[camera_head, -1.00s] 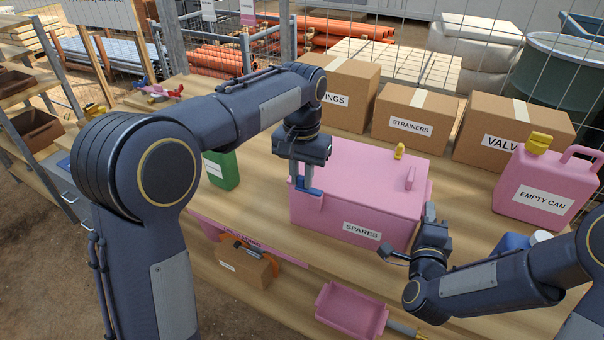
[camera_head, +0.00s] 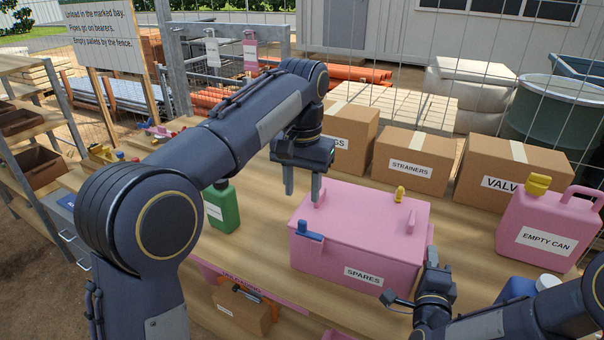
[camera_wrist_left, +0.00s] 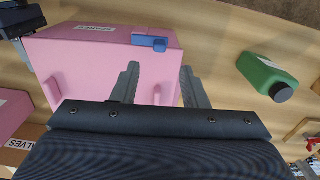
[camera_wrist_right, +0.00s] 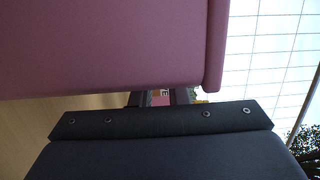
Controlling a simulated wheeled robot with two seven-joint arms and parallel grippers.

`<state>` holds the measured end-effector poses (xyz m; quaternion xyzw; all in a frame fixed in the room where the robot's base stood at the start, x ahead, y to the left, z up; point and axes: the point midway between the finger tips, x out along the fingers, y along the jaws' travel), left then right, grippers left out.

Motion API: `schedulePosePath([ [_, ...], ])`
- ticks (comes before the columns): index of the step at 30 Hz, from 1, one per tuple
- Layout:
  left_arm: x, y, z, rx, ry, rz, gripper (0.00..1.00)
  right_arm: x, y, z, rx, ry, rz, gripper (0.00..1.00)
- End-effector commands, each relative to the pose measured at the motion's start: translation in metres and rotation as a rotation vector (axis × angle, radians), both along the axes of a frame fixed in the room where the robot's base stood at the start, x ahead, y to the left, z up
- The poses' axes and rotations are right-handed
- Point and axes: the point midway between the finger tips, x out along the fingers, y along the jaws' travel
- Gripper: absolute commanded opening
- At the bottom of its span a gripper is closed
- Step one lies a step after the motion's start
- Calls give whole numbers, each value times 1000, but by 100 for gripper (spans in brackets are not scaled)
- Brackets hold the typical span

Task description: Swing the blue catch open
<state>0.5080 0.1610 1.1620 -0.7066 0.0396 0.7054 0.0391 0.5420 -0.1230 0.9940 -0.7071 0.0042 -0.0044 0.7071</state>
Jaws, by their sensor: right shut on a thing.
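The pink SPARES box (camera_head: 350,252) stands on the wooden bench. Its blue catch (camera_head: 309,230) is at the front left, near the lid's edge, and also shows on the box's far edge in the left wrist view (camera_wrist_left: 150,42). My left gripper (camera_head: 302,193) is open and empty above the left rear of the box, behind the catch and apart from it. In the left wrist view its fingers (camera_wrist_left: 160,70) are spread over the pink lid. My right gripper (camera_head: 433,255) is shut at the box's right end; what exactly it grips is mostly hidden. The right wrist view shows a pink wall close by.
Cardboard boxes (camera_head: 407,160) stand behind the SPARES box. A pink can (camera_head: 540,228) is to the right and a green bottle (camera_head: 222,210) to the left. A labelled carton (camera_head: 240,308) is in front. Bench left of the box is partly clear.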

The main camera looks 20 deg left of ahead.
Motion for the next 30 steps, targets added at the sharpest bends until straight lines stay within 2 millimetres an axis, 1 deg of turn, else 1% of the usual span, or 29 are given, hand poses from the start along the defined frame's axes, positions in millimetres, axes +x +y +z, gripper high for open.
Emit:
schedulePosePath([
  [1, 1, 0, 9, 0, -3, 0, 40, 0, 0, -1, -1, 4, -1, 0],
  [3, 1, 0, 19, 0, -2, 0, 40, 0, 0, -1, -1, 4, -1, 0],
  [7, 0, 0, 29, 1, 0, 0, 40, 0, 0, -1, -1, 4, -1, 0],
  [10, 0, 0, 32, 1, 1, 0, 40, 0, 0, -1, -1, 4, -1, 0],
  [20, 0, 0, 32, 1, 1, 0, 40, 0, 0, -1, -1, 4, -1, 0],
  [21, 0, 0, 32, 1, 1, 0, 40, 0, 0, -1, -1, 3, -1, 20],
  [24, 0, 0, 32, 1, 1, 0, 40, 0, 0, -1, -1, 3, 0, 33],
  [26, 0, 0, 32, 1, 1, 0, 40, 0, 0, -1, -1, 2, 0, 40],
  [30, 0, 0, 32, 1, 1, 0, 40, 0, 0, -1, 0, 1, 0, 40],
])
